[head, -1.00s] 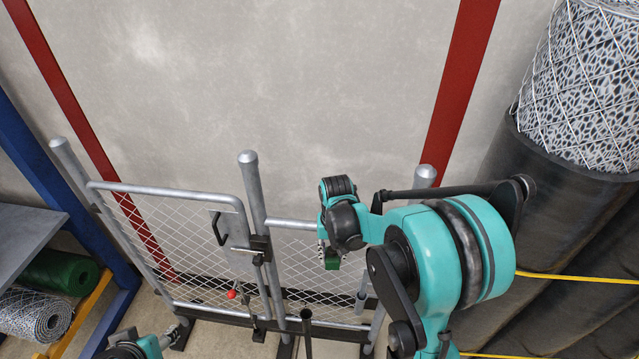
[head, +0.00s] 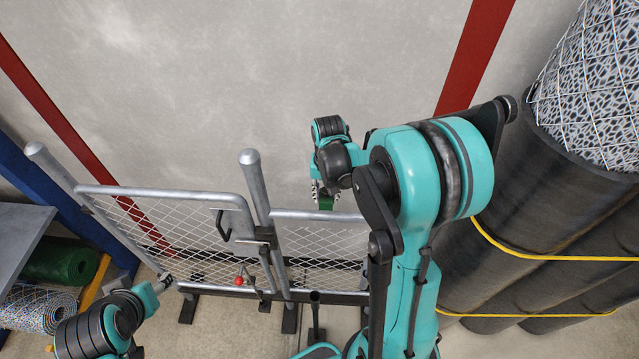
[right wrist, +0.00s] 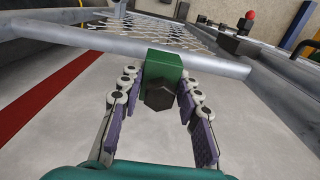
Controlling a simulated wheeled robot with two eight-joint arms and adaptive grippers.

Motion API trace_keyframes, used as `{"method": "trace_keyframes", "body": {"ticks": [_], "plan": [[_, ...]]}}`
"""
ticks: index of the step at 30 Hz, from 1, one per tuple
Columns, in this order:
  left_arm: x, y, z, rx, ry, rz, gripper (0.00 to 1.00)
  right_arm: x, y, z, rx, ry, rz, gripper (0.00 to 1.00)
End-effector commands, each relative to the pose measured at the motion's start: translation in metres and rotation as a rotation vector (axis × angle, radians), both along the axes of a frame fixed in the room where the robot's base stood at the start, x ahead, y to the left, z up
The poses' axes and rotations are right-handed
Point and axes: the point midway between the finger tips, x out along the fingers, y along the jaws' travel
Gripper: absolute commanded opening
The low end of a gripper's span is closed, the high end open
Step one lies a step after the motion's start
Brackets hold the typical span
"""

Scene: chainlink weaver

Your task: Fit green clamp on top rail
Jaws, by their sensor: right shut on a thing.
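The green clamp (right wrist: 164,66) is between the fingers of my right gripper (right wrist: 160,88), which is shut on it; a dark block shows on its near side. In the right wrist view the grey top rail (right wrist: 108,41) runs behind the clamp, which overlaps it; I cannot tell whether they touch. In the head view the clamp (head: 325,203) shows small below my right wrist, close to the right panel's top rail (head: 295,214). My left gripper (head: 164,284) is at the lower left, apart from the clamp; its fingers are too small to read.
The mesh gate (head: 165,230) with its handle and a red knob (head: 239,281) stands left of the clamp. A grey post (head: 254,185) rises between the panels. Dark rolls (head: 560,215) with yellow straps fill the right side. Bare wall lies behind.

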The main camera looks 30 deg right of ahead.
Motion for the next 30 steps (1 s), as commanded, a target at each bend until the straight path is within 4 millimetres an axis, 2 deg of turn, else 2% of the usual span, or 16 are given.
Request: {"method": "trace_keyframes", "body": {"ticks": [8,24,30], "plan": [[0.000,0.000,-0.007,0.000,0.000,0.000,0.51,0.000,0.000,-0.011,0.000,0.000,0.000,0.00],[0.000,0.000,-0.042,0.000,0.000,0.000,0.51,0.000,0.000,-0.071,0.000,0.000,0.000,0.00],[0.000,0.000,-0.049,0.000,0.000,0.000,0.51,-0.001,0.000,-0.076,0.001,0.002,0.001,0.00]]}}
